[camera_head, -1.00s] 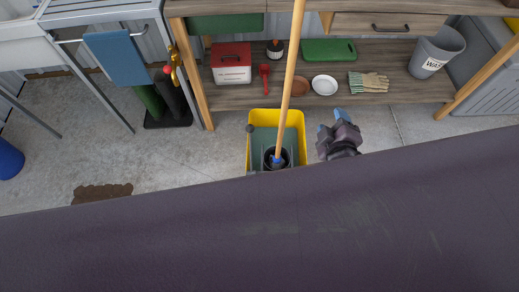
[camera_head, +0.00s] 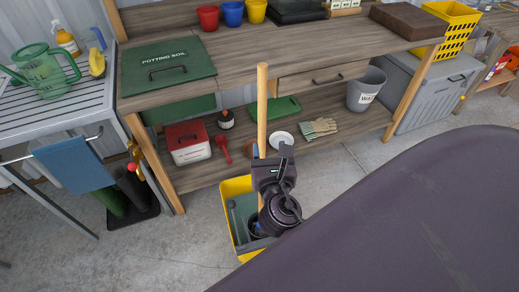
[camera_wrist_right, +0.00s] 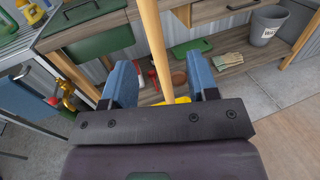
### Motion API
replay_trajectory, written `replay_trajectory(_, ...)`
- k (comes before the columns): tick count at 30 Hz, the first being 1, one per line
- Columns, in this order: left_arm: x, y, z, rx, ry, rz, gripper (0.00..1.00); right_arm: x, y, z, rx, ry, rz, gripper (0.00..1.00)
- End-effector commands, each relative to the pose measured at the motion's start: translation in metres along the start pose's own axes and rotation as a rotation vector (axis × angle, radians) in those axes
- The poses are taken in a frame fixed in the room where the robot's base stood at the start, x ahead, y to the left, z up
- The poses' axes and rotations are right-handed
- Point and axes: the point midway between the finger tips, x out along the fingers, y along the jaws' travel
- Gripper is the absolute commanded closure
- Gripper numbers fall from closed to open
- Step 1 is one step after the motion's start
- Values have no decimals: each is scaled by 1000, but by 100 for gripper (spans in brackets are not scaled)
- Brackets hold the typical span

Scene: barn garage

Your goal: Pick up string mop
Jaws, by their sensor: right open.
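The string mop's long wooden handle (camera_head: 262,105) stands nearly upright in the yellow mop bucket (camera_head: 229,187). My right gripper (camera_head: 270,158) is at the handle's lower part, above the bucket, and hides part of it. The mop head is hidden. In the right wrist view the right gripper's blue fingers (camera_wrist_right: 160,82) are open. The handle (camera_wrist_right: 152,40) passes between them, with a gap on each side. My left gripper is not in view.
Behind the bucket stands a wooden workbench (camera_head: 230,75) with a lower shelf. The shelf holds a red-lidded box (camera_head: 188,142), gloves (camera_head: 319,127) and a grey bin (camera_head: 366,90). A metal sink table (camera_head: 50,105) is at left.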

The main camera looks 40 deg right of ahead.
Motion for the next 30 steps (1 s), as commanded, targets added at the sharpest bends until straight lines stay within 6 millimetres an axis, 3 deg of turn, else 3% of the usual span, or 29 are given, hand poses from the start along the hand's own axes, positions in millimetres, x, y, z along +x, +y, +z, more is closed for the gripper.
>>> replay_trajectory(9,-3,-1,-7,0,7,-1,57,41,1,1,-2,-3,2,46)
replay_trajectory(17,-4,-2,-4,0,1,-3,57,58,2,0,0,-1,2,46)
replay_trajectory(30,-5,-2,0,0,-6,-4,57,104,7,-4,1,0,1,46)
